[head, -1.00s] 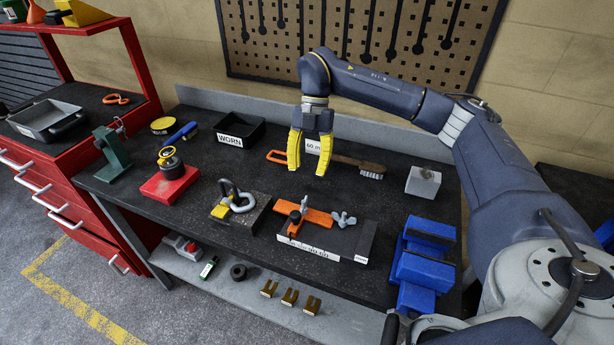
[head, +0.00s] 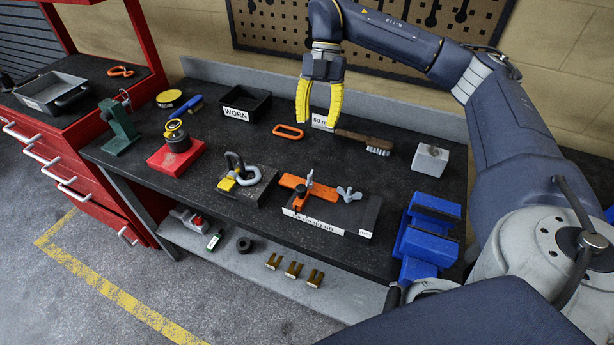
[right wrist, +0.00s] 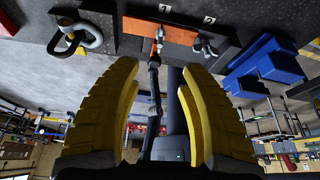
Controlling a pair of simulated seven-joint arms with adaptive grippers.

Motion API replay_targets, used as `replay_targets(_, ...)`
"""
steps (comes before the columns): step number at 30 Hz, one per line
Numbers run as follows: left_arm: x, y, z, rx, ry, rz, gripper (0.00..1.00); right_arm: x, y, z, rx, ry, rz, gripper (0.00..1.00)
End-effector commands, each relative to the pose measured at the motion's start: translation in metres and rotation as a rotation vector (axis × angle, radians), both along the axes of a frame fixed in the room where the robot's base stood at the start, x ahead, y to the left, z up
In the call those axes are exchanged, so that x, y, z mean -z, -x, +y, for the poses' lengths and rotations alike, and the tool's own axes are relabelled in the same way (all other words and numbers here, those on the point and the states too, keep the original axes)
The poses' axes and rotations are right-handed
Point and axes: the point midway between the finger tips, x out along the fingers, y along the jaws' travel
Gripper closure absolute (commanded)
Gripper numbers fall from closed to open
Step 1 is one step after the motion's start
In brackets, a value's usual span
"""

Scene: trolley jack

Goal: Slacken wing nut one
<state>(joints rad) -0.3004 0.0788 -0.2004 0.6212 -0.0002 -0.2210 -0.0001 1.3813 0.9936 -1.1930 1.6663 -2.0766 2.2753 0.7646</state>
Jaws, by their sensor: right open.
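Wing nut one (head: 309,179) is a small grey wing nut standing on the left of the clamp block, over an orange bar (head: 323,191). In the right wrist view wing nut one (right wrist: 160,36) shows below the label "1". A second wing nut (head: 348,194) stands to its right, by the label "2" in the right wrist view. My right gripper (head: 318,118) has yellow fingers, open and empty. It hangs above the bench, behind the block in the head view, apart from both nuts. My left gripper is not in view.
A shackle fixture (head: 240,175) stands left of the block and a blue vise (head: 427,238) to its right. Behind are a WORN bin (head: 247,105), a brush (head: 366,140), an orange ring (head: 288,131) and a grey block (head: 430,160). A red base (head: 177,156) stands at left.

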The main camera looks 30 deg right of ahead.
Motion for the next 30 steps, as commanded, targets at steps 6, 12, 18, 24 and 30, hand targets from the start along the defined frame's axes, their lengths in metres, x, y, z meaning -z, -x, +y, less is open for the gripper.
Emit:
replay_targets(6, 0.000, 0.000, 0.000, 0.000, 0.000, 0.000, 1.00, 0.027, 0.008, 0.008, -0.003, -0.001, 0.003, 0.58)
replay_targets(12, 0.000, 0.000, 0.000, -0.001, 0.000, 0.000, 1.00, 0.059, 0.017, 0.018, -0.002, -0.001, 0.004, 0.58)
replay_targets(18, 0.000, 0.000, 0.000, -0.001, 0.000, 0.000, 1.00, 0.091, 0.026, 0.029, -0.003, -0.001, 0.003, 0.58)
replay_targets(24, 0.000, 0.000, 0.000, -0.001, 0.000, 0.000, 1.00, 0.121, 0.034, 0.038, -0.002, -0.001, 0.004, 0.58)
replay_targets(30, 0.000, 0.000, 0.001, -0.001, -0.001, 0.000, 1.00, 0.142, 0.039, 0.044, -0.001, -0.001, 0.002, 0.58)
